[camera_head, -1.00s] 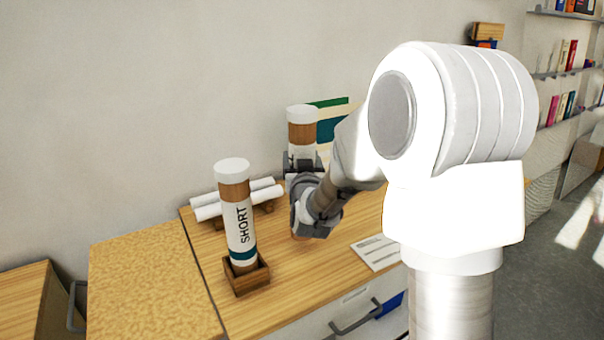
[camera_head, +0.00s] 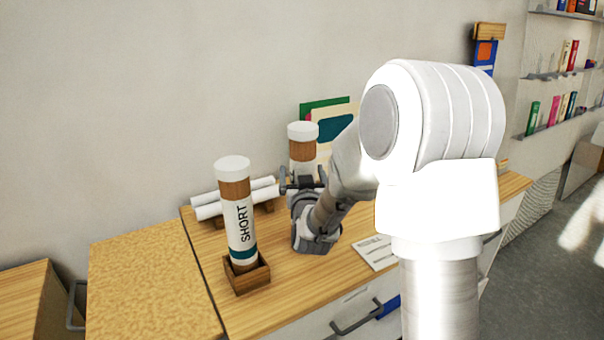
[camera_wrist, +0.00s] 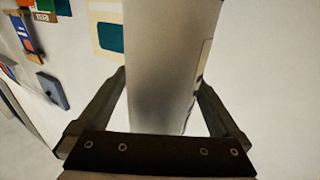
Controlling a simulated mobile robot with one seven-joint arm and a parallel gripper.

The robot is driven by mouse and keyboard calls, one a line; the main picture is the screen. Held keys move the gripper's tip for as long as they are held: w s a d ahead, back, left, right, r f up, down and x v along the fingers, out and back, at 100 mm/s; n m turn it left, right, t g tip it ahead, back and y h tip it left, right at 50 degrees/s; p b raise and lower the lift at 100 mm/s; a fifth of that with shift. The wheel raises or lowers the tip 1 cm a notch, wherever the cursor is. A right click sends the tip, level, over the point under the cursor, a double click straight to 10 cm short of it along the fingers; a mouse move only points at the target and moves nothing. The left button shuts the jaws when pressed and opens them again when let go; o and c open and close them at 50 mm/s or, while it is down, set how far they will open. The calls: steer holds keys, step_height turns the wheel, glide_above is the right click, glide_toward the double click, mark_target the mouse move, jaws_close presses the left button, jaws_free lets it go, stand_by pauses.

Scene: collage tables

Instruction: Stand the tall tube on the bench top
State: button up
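The tall tube (camera_head: 302,152) is brown and white with a white cap. It is upright towards the back of the bench top (camera_head: 290,296), by the wall; its lower end is hidden behind my gripper and arm. My gripper (camera_head: 303,183) is around the tube's body in the head view. In the wrist view, the tube (camera_wrist: 160,70) fills the space between my fingers (camera_wrist: 161,85), with the fingertips close against its two sides. The fingers look shut on it. I cannot tell whether its foot touches the bench.
A tube marked SHORT (camera_head: 239,222) stands in a wooden holder (camera_head: 247,279) at the front left. White rolls (camera_head: 208,205) lie behind it on a wooden rack. A printed sheet (camera_head: 375,254) lies on the bench right of my gripper. Coloured cards (camera_head: 333,127) show behind the tall tube.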

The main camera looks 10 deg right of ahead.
steer(key=s+a+n+g+y+b, duration=0.1)
steer(key=s+g, duration=1.1)
steer(key=s, duration=2.5)
steer(key=shift+s+a+r+n+y, duration=0.15)
steer(key=shift+s+a+n+y, duration=0.15)
steer(key=shift+y, duration=0.5)
steer(key=shift+r, duration=0.15)
